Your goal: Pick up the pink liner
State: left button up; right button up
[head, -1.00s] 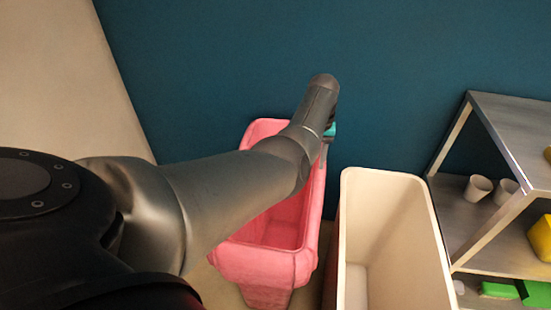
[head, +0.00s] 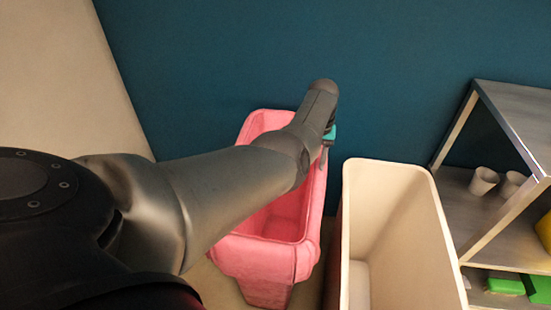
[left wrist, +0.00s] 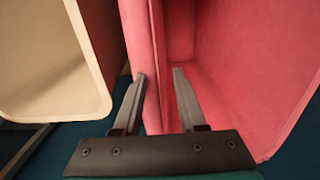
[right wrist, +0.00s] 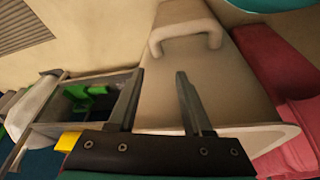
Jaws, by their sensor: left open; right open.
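The pink liner (head: 265,262) stands open at the top against the blue wall in the head view. My left arm crosses over it and hides part of its opening. My left gripper (head: 329,138) is at its right rim, near the back, mostly hidden behind the wrist. In the left wrist view the open left gripper (left wrist: 160,74) has the liner's wall (left wrist: 153,45) between its fingers, with no clear grip on it. In the right wrist view the open right gripper (right wrist: 161,73) is empty, and the pink liner (right wrist: 282,62) shows at the right. My right gripper is outside the head view.
A cream bin (head: 395,172) stands close on the liner's right and also shows in the right wrist view (right wrist: 215,85). Right of it is a metal shelf (head: 500,255) with two cups, green blocks and a yellow thing. A pale wall lies at the left.

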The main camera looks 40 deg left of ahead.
pick_arm(q)
notch_tip(320, 180, down, 2)
jog(key=shift+f+b, duration=0.25)
jog(key=shift+b, duration=0.75)
jog(key=shift+w+f+b, duration=0.1)
jog(key=shift+f+b, duration=0.25)
jog(key=shift+f, duration=0.15)
pick_arm(e)
jog(key=shift+t, duration=0.7)
jog(key=shift+w+a+r, duration=0.15)
jog(key=shift+r, duration=1.25)
jog(key=shift+w+a+r, duration=0.15)
jog(key=shift+r, duration=1.2)
pick_arm(q)
grip_shut()
